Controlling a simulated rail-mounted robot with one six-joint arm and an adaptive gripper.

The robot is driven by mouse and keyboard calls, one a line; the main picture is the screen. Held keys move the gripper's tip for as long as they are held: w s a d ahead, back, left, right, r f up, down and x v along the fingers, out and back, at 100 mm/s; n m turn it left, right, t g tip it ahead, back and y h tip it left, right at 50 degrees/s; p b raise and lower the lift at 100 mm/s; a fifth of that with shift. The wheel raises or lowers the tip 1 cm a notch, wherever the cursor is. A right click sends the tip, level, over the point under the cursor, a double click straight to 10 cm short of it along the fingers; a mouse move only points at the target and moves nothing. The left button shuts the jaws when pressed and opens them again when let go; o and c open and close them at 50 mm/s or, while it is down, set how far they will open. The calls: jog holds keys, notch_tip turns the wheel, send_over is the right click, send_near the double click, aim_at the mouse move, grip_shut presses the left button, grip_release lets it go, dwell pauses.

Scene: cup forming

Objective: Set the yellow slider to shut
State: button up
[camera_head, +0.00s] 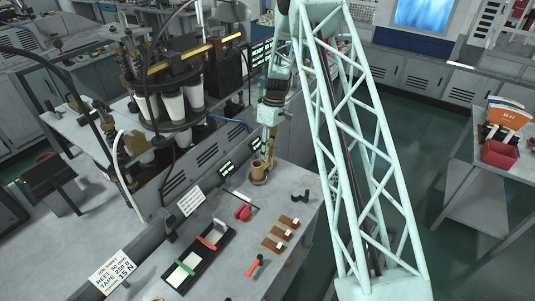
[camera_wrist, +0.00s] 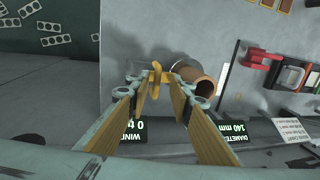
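In the head view my gripper (camera_head: 270,148) hangs by the tan cup (camera_head: 260,166) at the back of the bench, and the slider cannot be made out.
A black tray (camera_head: 178,277) with green and red pieces lies on the bench, near a red object (camera_head: 243,212), several brown tiles (camera_head: 272,244) and an orange-handled tool (camera_head: 255,265). Small dark displays (camera_head: 226,169) stand behind.

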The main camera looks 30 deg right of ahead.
jog(key=shift+r, duration=0.1)
notch_tip(320, 180, up, 12)
jog(key=w+d, duration=0.1)
jog(key=d, duration=0.1)
jog(key=shift+f, duration=0.2)
dwell(0.4)
jog(key=shift+w, duration=0.1)
dwell(0.4)
